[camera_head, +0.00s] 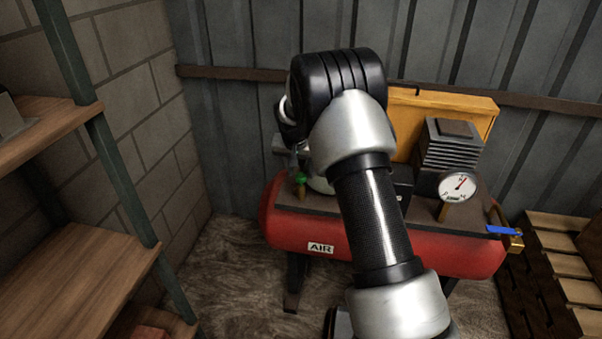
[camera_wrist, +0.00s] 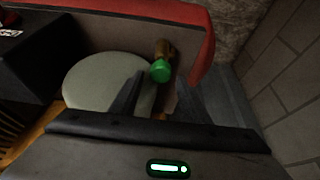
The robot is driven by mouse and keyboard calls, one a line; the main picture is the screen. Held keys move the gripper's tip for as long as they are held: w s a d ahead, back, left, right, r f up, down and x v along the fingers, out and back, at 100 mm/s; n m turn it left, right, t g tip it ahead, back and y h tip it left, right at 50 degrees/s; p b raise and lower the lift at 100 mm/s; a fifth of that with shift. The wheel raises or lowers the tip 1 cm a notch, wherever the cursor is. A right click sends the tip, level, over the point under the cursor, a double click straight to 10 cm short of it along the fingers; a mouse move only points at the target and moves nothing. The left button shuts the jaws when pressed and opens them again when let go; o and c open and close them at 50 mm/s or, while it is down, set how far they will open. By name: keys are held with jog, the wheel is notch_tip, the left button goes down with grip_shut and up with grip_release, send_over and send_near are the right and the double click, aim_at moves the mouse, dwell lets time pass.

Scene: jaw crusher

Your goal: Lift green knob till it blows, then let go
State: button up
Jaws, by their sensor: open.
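The green knob (camera_head: 300,179) sits on a small brass valve at the left end of the red air tank (camera_head: 384,242). In the wrist view the green knob (camera_wrist: 160,70) and its brass body (camera_wrist: 165,48) show between and just beyond my fingertips. My gripper (camera_wrist: 160,82) is open, with one dark finger on each side of the knob's line. I see no clear contact, and the exact gap in depth is hard to tell. In the head view my arm hides most of my gripper.
A pale round cover (camera_wrist: 108,82) lies close beside my left finger. A pressure gauge (camera_head: 458,186), a finned block (camera_head: 451,146) and a blue-handled valve (camera_head: 504,230) are on the tank's right. Wooden shelves (camera_head: 70,270) stand left, pallets (camera_head: 565,270) right. Walls close in behind.

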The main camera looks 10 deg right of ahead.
jog(key=shift+w+f, duration=0.1)
jog(key=shift+f, duration=0.15)
grip_shut()
jog(key=shift+r+p, duration=0.35)
jog(key=shift+r, duration=0.3)
grip_release()
